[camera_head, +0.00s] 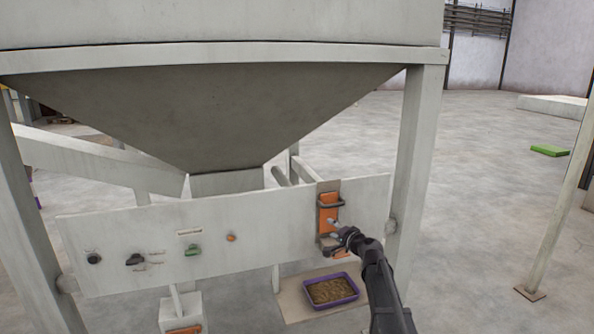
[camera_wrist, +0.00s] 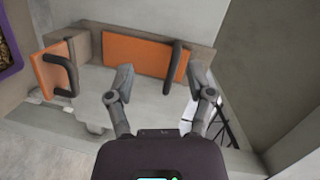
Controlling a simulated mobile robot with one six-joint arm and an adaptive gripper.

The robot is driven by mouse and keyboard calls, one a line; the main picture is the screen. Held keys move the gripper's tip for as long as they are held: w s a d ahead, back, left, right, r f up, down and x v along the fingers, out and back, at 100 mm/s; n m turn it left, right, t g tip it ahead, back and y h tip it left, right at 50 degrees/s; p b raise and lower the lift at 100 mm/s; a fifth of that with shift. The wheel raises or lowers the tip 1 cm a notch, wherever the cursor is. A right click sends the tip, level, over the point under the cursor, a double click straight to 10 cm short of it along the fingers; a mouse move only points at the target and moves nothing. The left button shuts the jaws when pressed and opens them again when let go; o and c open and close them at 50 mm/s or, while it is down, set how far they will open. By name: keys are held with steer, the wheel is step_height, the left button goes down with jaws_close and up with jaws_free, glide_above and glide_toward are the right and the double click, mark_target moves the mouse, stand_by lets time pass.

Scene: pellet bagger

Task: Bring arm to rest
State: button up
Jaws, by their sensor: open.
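My gripper (camera_head: 346,238) is at the right end of the bagger's control panel (camera_head: 130,228), close to an orange plate with a dark handle (camera_head: 328,210). An orange panel (camera_wrist: 140,52) with a dark bar handle (camera_wrist: 177,65) lies just beyond the fingertips. A second orange piece with a dark handle (camera_wrist: 60,75) is to the left. I cannot tell whether a finger touches the right handle.
The grey hopper (camera_head: 215,110) hangs above. A frame post (camera_head: 415,150) stands right of my arm.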

steer(key=s+a+f+n+g+p, duration=0.1)
steer(key=s+f+n+g, duration=0.15)
steer(key=s, duration=0.35)
steer(key=s+a+f+n+g+h, duration=0.1)
steer(key=s+f+n+g, duration=0.15)
steer(key=s, duration=0.35)
steer(key=s+a+f+n+g+p, duration=0.1)
steer(key=s+f+n+g, duration=0.15)
steer(key=s, duration=0.35)
steer(key=s+d+f+n+g+h+p, duration=0.1)
steer(key=s+d+f+g+h, duration=0.1)
steer(key=s, duration=0.7)
steer(key=s+d+f+n+g+h, duration=0.1)
steer(key=s+d+f+g+h, duration=0.1)
steer(key=s+d+g+h, duration=0.3)
steer(key=s, duration=0.4)
steer(key=shift+s+d+f+p, duration=0.15)
steer(key=shift+d+p, duration=0.05)
steer(key=shift+p, duration=0.2)
steer(key=shift+c, duration=0.2)
